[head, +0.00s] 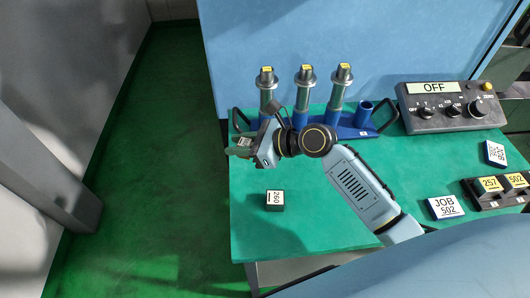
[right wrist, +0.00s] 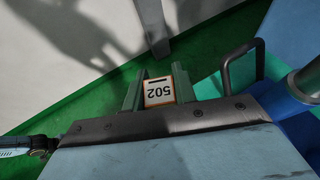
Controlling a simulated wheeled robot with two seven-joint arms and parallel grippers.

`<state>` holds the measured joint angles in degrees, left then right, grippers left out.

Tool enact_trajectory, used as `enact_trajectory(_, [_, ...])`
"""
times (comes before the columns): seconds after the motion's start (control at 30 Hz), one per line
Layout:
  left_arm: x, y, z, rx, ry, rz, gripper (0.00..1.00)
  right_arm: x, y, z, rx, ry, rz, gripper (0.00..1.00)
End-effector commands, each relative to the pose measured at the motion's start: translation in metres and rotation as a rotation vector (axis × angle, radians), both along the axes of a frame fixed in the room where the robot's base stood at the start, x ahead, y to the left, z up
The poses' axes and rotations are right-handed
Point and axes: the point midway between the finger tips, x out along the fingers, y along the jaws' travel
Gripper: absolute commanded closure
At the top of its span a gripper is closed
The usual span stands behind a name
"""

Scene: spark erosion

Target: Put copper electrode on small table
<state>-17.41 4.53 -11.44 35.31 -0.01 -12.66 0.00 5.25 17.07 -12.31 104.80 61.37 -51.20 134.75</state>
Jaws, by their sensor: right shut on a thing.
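My right gripper (head: 240,146) is shut on a small block, the copper electrode (right wrist: 159,92), at the left edge of the green-topped table (head: 330,225). In the right wrist view the electrode sits between the green fingers (right wrist: 160,94). It has a white face marked 502 and copper-coloured edges. In the head view only its pale label shows clearly. The green floor shows behind the gripper in the wrist view. I cannot tell whether this table is the small table. My left gripper is not in view.
A dark block marked 260 (head: 275,200) stands on the table. A blue rack (head: 358,132) with upright metal holders is at the back. A control box reading OFF (head: 450,107), JOB cards (head: 445,207) and a black holder (head: 495,191) are at right. The front middle is clear.

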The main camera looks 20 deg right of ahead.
Motion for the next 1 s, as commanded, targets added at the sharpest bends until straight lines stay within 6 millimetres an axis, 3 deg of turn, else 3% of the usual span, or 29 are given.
enact_trajectory(0.2, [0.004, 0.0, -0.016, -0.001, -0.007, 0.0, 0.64, -0.001, 0.0, -0.044, 0.002, 0.004, -0.002, 1.0])
enact_trajectory(0.47, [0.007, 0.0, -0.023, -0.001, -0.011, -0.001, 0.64, 0.0, 0.0, -0.064, 0.001, 0.001, -0.001, 1.0])
enact_trajectory(0.63, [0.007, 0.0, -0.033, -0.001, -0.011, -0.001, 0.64, -0.001, 0.0, -0.089, 0.002, 0.004, -0.002, 1.0])
enact_trajectory(1.0, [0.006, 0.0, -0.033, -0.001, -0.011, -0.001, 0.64, 0.0, 0.0, -0.093, 0.002, 0.001, -0.002, 1.0])
